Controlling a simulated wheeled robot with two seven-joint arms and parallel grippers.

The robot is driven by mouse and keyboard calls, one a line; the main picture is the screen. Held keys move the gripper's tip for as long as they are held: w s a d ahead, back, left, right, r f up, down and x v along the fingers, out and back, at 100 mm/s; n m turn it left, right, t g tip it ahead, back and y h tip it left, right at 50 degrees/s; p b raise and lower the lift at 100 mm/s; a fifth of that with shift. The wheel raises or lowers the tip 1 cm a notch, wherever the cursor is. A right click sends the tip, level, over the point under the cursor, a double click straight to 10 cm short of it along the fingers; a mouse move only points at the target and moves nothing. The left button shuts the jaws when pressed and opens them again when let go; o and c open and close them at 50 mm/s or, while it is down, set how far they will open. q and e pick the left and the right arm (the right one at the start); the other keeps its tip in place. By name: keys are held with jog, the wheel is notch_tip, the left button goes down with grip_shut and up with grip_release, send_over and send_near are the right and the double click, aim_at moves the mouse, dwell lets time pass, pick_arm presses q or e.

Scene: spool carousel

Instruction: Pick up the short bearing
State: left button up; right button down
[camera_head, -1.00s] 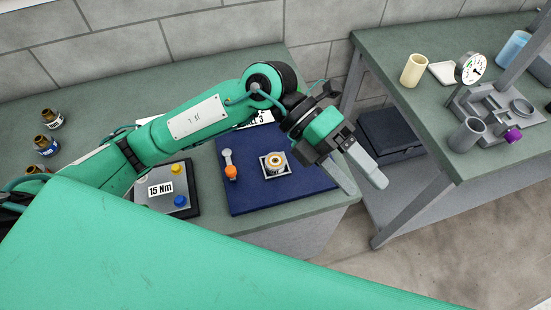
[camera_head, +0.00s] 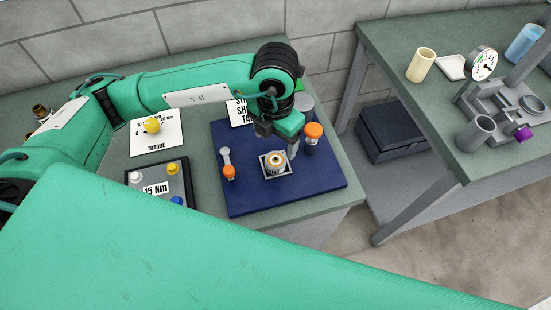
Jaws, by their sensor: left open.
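A small round metal ring part with a pale, brass-toned centre (camera_head: 276,160), which looks like the short bearing, sits in a square grey holder (camera_head: 267,174) on the dark blue mat (camera_head: 240,200). My left gripper (camera_head: 267,149) points down just behind and above the holder, with its fingers close to the ring's far side. It is open, and I see nothing held in it. Its fingertips are partly hidden, so I cannot tell whether they touch the ring. My right gripper is not in view.
An orange-topped tool (camera_head: 313,135) stands right of the holder; an orange-ended lever (camera_head: 228,168) is on its left. A 15 Nm box (camera_head: 155,188) and a TORQUE card (camera_head: 155,138) lie left of the mat. A gauge stand (camera_head: 490,100) is on the right table.

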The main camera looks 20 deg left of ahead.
aim_at(275, 160)
pick_arm(q)
jog(key=shift+f, duration=0.95)
jog(key=shift+s+f+p, duration=0.1)
jog(key=shift+f+p, duration=0.4)
notch_tip(275, 160, down, 4)
jog(key=shift+r+p, duration=0.25)
jog(key=shift+p, duration=0.55)
jog(key=shift+f, duration=0.45)
jog(key=c, duration=1.1)
jog(key=shift+c, duration=0.7)
jog(key=shift+r, duration=0.1)
